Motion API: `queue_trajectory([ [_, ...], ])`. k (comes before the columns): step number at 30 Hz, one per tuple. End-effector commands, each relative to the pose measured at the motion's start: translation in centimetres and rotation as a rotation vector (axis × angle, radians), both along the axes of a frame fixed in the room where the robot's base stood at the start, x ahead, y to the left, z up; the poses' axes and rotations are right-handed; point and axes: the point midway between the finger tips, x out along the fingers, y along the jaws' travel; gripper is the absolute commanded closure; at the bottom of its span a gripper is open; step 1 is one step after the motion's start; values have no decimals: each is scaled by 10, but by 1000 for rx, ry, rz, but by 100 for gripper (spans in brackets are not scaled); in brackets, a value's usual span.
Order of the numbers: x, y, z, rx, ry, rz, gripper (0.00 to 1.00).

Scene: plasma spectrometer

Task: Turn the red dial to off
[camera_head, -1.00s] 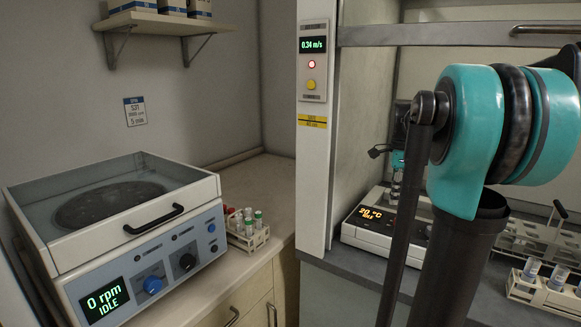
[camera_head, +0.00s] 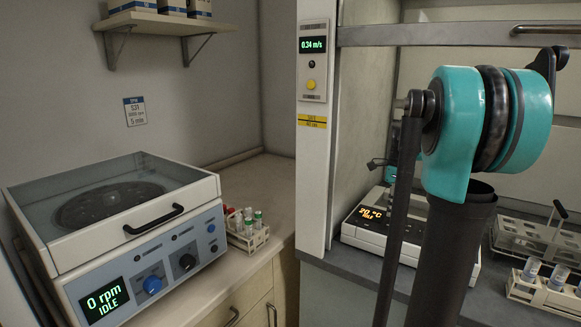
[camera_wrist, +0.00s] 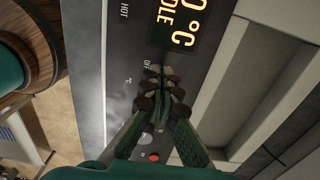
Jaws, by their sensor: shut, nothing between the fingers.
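The hotplate-like device with the orange display (camera_head: 372,213) stands on the right-hand bench in the head view. In the wrist view its panel (camera_wrist: 120,75) shows a display (camera_wrist: 183,30) reading 0 °C and IDLE in part, with HOT and OFF labels. My gripper (camera_wrist: 163,75) is shut and empty, its fingertips over the panel beside the OFF label. A small red spot (camera_wrist: 153,157) shows on the panel near the base of my fingers; I cannot tell if it is the dial. Any dial under the fingertips is hidden, and contact cannot be told. In the head view my arm mostly hides the gripper.
A centrifuge (camera_head: 140,240) reading 0 rpm IDLE stands at left with a blue knob and a black knob. A tube rack (camera_head: 247,235) is beside it. More racks (camera_head: 540,290) stand at right. A wall panel (camera_head: 313,62) edges the hood opening.

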Motion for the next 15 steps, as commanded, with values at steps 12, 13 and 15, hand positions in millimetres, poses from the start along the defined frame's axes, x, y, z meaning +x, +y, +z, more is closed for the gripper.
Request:
queue_trajectory([
  [12, 0, 0, -8, 0, 0, 0, 100],
  [13, 0, 0, -8, 0, 0, 0, 100],
  [15, 0, 0, -8, 0, 0, 1, 100],
])
